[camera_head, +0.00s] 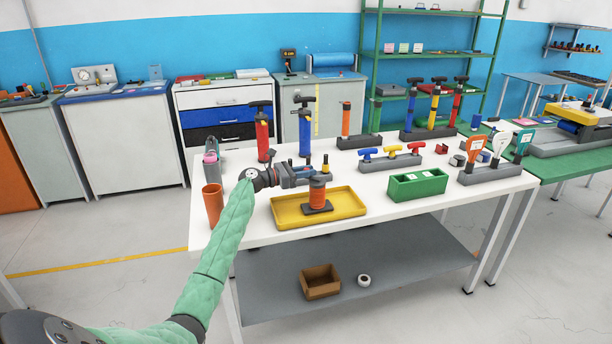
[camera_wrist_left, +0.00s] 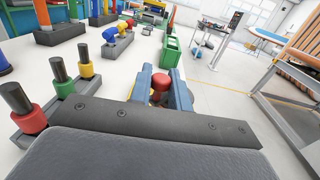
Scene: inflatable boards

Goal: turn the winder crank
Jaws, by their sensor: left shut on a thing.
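The winder (camera_head: 317,197) is an orange-red spool on a dark base, standing in a yellow tray (camera_head: 347,209) at the front of the white table. My left gripper (camera_head: 312,173) is directly above it and hides its top. In the left wrist view, the two blue fingers (camera_wrist_left: 160,80) are shut around a red knob (camera_wrist_left: 160,84), which I take as the grip of the winder crank. The rest of the crank is hidden behind the gripper. My right gripper is not in view.
Red, green and yellow black-topped pegs (camera_wrist_left: 58,70) stand close beside my left gripper. An orange cup (camera_head: 213,203) is left of the tray, a green box (camera_head: 418,187) right of it. Pumps (camera_head: 305,125) stand behind. White tabletop between tray and green box is clear.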

